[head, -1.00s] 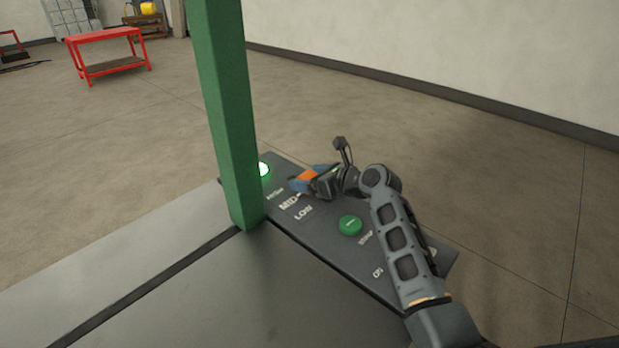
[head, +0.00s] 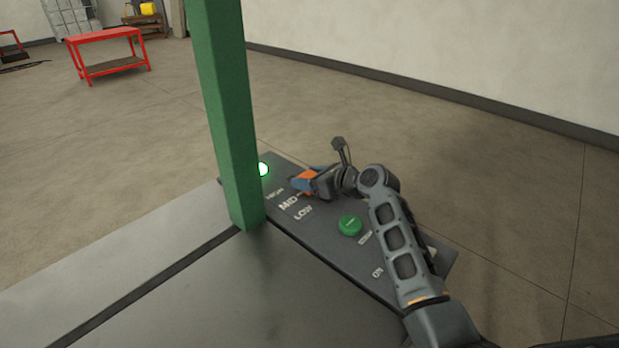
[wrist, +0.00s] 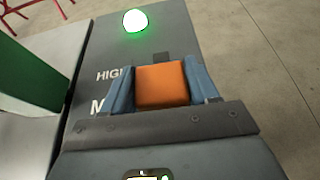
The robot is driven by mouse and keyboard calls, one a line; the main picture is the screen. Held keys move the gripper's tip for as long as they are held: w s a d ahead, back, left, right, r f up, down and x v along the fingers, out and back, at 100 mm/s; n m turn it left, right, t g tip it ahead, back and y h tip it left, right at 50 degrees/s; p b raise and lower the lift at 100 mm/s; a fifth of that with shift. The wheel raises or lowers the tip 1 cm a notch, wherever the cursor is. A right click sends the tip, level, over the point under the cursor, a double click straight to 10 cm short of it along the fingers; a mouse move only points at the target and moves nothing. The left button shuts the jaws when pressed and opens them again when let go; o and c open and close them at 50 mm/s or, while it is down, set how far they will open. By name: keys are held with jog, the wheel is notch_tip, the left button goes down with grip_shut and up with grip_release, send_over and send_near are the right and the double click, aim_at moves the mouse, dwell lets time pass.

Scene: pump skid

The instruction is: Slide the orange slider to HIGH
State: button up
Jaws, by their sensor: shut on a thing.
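The orange slider (wrist: 163,85) sits between the blue fingers of my gripper (wrist: 163,88) in the wrist view, with a finger against each side. My gripper is shut on it. In the head view the slider (head: 307,175) shows as a small orange patch at my gripper (head: 304,181) on the dark panel (head: 330,245). The HIGH label (wrist: 109,75) is to the left of the slider in the wrist view, with the partly hidden MID label below it. The LOW label (head: 303,213) shows in the head view. A short dark slot shows just beyond the slider.
A lit green lamp (wrist: 135,20) stands at the panel's far end. A green button (head: 350,224) sits nearer my arm. A green post (head: 228,120) rises beside the panel on the left. Open floor lies beyond the panel.

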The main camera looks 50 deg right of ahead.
aim_at(294, 169)
jog(key=shift+c, duration=1)
jog(key=shift+w+a+p, duration=0.1)
jog(key=shift+w+p, duration=0.9)
jog(key=shift+w, duration=1.65)
jog(key=o, duration=1.4)
jog(key=shift+w, duration=0.1)
jog(key=shift+o, duration=0.2)
jog(key=shift+v, duration=3.95)
